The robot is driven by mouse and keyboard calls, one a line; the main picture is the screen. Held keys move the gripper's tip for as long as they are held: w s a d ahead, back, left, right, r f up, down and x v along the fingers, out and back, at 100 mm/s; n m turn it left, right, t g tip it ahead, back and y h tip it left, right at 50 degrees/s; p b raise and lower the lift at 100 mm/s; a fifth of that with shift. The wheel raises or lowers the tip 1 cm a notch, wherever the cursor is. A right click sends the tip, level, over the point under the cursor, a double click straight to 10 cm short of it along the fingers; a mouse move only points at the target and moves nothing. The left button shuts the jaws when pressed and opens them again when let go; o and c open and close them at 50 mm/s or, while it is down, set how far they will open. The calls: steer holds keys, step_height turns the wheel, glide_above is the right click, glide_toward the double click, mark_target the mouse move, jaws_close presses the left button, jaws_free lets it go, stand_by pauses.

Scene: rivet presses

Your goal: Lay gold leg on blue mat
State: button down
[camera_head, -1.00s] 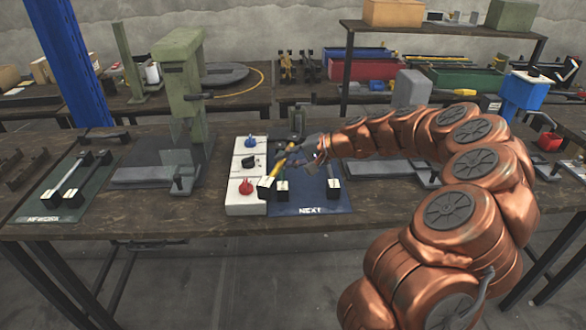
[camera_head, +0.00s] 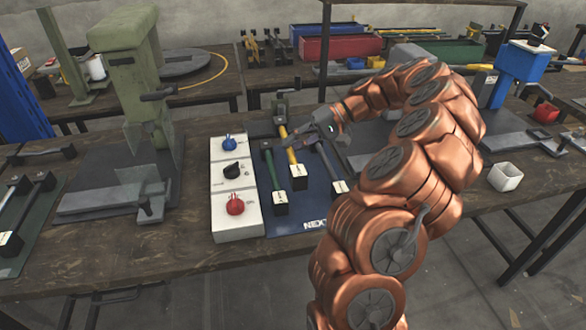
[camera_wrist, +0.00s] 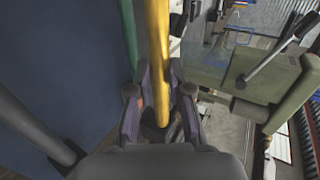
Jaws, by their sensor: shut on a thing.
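The gold leg (camera_head: 291,150), a yellow bar with a dark end block, lies over the blue mat (camera_head: 280,224), between a green leg (camera_head: 272,168) and a grey-blue leg (camera_head: 326,162). Its near end block shows higher in the picture than theirs; I cannot tell if it touches the mat. My gripper (camera_head: 303,143) is shut on the gold leg. In the wrist view the gold leg (camera_wrist: 158,60) passes between the fingers (camera_wrist: 160,95), beside the green leg (camera_wrist: 129,35). The blue mat (camera_wrist: 65,65) fills the left.
A white box with blue, black and red knobs (camera_head: 235,185) stands against the mat's left side. A green press (camera_head: 130,70) is further left. The mat's front left corner is clear.

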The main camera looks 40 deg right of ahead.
steer(key=shift+f, duration=3.6)
steer(key=c, duration=1.5)
jaws_free()
steer(key=shift+f, duration=0.1)
steer(key=shift+c, duration=0.2)
steer(key=shift+o, duration=0.9)
steer(key=v, duration=0.9)
steer(key=shift+v, duration=1.5)
